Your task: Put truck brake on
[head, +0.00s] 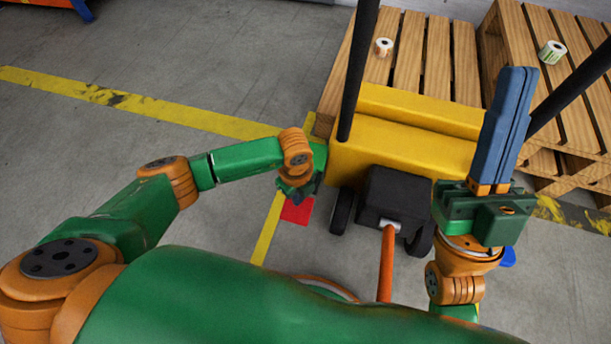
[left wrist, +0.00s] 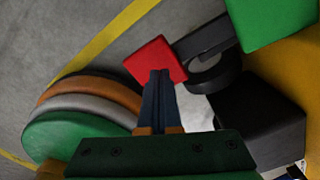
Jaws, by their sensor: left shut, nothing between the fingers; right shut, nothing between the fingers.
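The truck (head: 405,145) is a yellow body with black posts, dark wheels and a black box. A red pad (head: 297,210) shows low at its left side. In the left wrist view the red pad (left wrist: 155,60) sits at the end of a dark bar beside a wheel. My left gripper (head: 298,196) is shut and empty, pointing down at the pad. Its fingertips (left wrist: 160,72) overlap the pad's near edge in the left wrist view; I cannot tell whether they touch. My right gripper (head: 518,72) is shut and empty, blue fingers raised at the truck's right.
An orange bar (head: 387,265) extends from the black box (head: 392,195) toward me. A blue pad (head: 508,257) lies at right, partly hidden. Wooden pallets (head: 440,50) with label rolls (head: 384,46) stand behind. Floor at left is clear, with a yellow line (head: 150,108).

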